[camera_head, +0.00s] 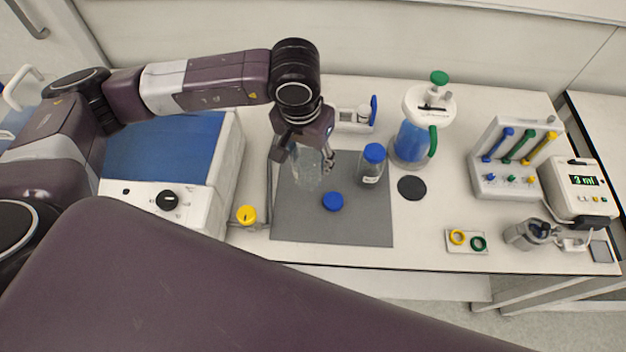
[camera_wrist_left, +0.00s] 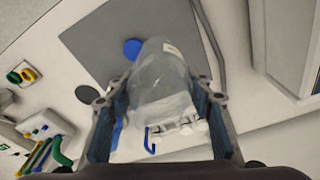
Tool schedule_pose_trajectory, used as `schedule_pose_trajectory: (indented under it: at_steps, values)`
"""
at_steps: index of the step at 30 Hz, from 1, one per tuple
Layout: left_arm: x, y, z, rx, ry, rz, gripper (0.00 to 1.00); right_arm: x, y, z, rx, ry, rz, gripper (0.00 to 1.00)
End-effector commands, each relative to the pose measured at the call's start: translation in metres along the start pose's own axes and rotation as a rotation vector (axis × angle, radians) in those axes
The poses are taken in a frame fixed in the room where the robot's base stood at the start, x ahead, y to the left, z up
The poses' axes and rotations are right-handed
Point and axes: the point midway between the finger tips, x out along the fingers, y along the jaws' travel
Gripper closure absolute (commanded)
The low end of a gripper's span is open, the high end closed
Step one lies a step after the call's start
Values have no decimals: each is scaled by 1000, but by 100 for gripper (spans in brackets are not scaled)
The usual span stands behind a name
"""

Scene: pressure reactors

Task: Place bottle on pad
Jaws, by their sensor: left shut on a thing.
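My left gripper (camera_head: 307,150) comes down over the left part of the grey pad (camera_head: 350,228). It is shut on a clear, uncapped bottle (camera_head: 306,172), which is over the pad; I cannot tell whether its base touches the pad. In the left wrist view the bottle (camera_wrist_left: 162,85) sits between the two fingers of the gripper (camera_wrist_left: 160,115). A blue cap (camera_head: 333,201) lies on the pad and also shows in the left wrist view (camera_wrist_left: 132,48). A second bottle with a blue cap (camera_head: 372,165) stands upright at the pad's right side. My right gripper is not in view.
A blue-topped device with a black knob (camera_head: 168,200) and a yellow valve (camera_head: 246,214) stand left of the pad. The pad's front is clear.

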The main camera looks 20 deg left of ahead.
Motion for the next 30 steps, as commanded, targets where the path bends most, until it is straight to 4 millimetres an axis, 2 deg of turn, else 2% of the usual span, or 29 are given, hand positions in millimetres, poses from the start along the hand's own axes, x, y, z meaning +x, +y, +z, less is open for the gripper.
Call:
schedule_pose_trajectory:
  at_steps: [1, 6, 12, 19, 23, 30]
  values:
    - [11, 0, 3, -2, -7, 0, 82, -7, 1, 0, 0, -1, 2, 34]
    - [48, 0, 8, -2, -4, -1, 82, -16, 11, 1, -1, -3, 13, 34]
    - [67, 0, 10, -1, 0, 2, 82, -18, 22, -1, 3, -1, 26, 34]
    - [99, 0, 15, -2, -2, 0, 82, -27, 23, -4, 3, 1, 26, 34]
    - [108, 0, 16, 0, 1, 1, 82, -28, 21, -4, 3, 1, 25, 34]
    - [109, 0, 16, 0, 2, 1, 82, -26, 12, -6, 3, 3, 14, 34]
